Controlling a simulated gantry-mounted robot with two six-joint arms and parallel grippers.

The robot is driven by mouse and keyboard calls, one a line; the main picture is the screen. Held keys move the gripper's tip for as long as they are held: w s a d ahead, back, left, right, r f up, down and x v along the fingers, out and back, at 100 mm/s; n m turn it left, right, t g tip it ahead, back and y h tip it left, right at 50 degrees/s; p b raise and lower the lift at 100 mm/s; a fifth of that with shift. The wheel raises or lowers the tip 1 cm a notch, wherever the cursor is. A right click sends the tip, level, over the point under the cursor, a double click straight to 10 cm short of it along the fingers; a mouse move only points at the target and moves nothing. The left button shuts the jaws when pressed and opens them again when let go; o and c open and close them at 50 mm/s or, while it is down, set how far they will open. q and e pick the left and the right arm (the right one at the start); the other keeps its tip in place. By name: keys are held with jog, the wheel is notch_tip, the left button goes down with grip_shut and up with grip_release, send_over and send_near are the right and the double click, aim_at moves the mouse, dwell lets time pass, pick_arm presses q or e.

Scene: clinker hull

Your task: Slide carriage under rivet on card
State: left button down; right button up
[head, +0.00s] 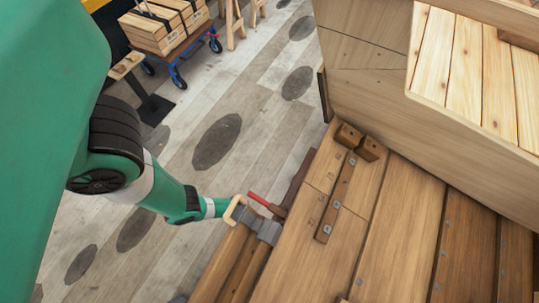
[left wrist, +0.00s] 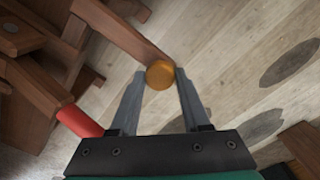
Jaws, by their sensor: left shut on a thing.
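My left gripper (head: 229,207) comes in from the left at the outer side of the wooden rails (head: 236,262). In the left wrist view its fingers (left wrist: 160,76) close around a round golden-tan knob (left wrist: 160,74). In the head view a curved tan handle (head: 234,209) shows at the fingertips, beside grey metal blocks (head: 263,229) on the rails, which look like the carriage. A red grip (head: 262,203) sticks out there; it also shows in the left wrist view (left wrist: 78,121). I cannot make out the rivet or the card. My right gripper is out of view.
A large wooden structure (head: 365,62) stands behind. The floor (head: 180,180) is open left of the rails. A crate cart (head: 168,31) stands far back.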

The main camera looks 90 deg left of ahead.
pick_arm(q)
jog(key=shift+s+d, duration=0.25)
jog(key=shift+d, duration=0.05)
jog(key=shift+a, duration=0.1)
jog(key=shift+c, duration=1.9)
grip_release()
jog(key=shift+w, duration=0.1)
notch_tip(320, 180, up, 12)
jog(key=p, duration=0.8)
jog(key=shift+f, duration=0.25)
